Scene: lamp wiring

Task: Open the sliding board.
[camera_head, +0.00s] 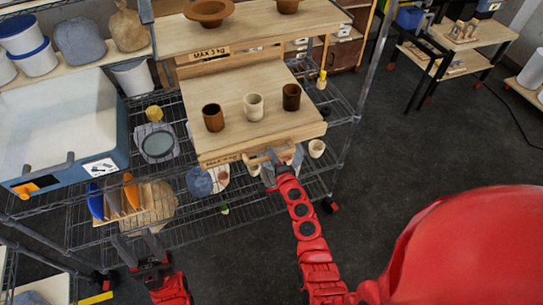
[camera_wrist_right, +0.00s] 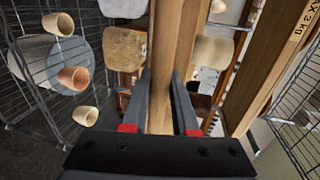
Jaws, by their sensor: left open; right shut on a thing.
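The sliding board (camera_head: 280,132) is a light wooden board that juts out towards me below a fixed upper board in the head view. Its front edge carries a wooden handle (camera_wrist_right: 172,50). My right gripper (camera_head: 270,162) is at this front edge, shut on the handle; in the right wrist view the fingers (camera_wrist_right: 165,95) lie on both sides of the wooden bar. My left gripper (camera_head: 139,247) is open and empty, low at the left, apart from the board.
A reddish-brown cup (camera_head: 213,118), a cream cup (camera_head: 253,107) and a dark brown cup (camera_head: 291,97) stand upright on the board. Wire shelves (camera_head: 340,112) surround it. A white and blue bin (camera_head: 65,115) stands left.

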